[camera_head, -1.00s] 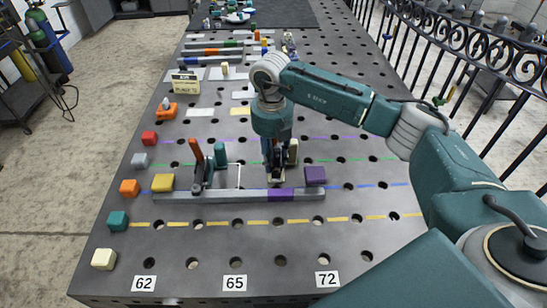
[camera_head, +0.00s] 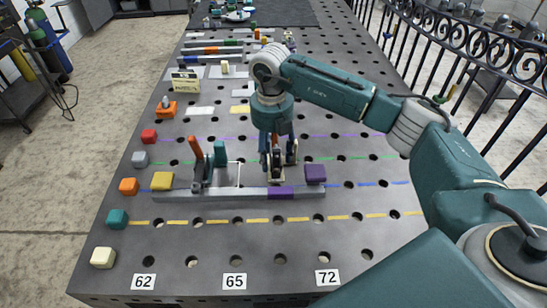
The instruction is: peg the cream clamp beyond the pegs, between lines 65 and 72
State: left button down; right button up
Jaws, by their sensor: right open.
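My right gripper (camera_head: 278,160) points down over the table, just behind the long grey bar (camera_head: 230,194), with its fingers apart. A small upright clamp-like piece with a cream base (camera_head: 275,180) is at the fingers, close to the bar's purple section; the gripper hides much of it, and I cannot tell whether they touch. Another clamp with an orange handle (camera_head: 195,151) and a green part (camera_head: 219,152) stands at the bar's left half. The labels 65 (camera_head: 234,282) and 72 (camera_head: 327,277) lie near the front edge. My left gripper is out of view.
A yellow block (camera_head: 162,181) sits at the bar's left end and a purple block (camera_head: 315,173) at its right. Several coloured blocks line the left edge, including a cream one (camera_head: 103,257). A black railing (camera_head: 480,55) runs along the right.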

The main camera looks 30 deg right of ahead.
notch_tip(320, 180, up, 10)
jog(key=shift+a+r, duration=0.15)
jog(key=shift+r, duration=0.05)
dwell(0.3)
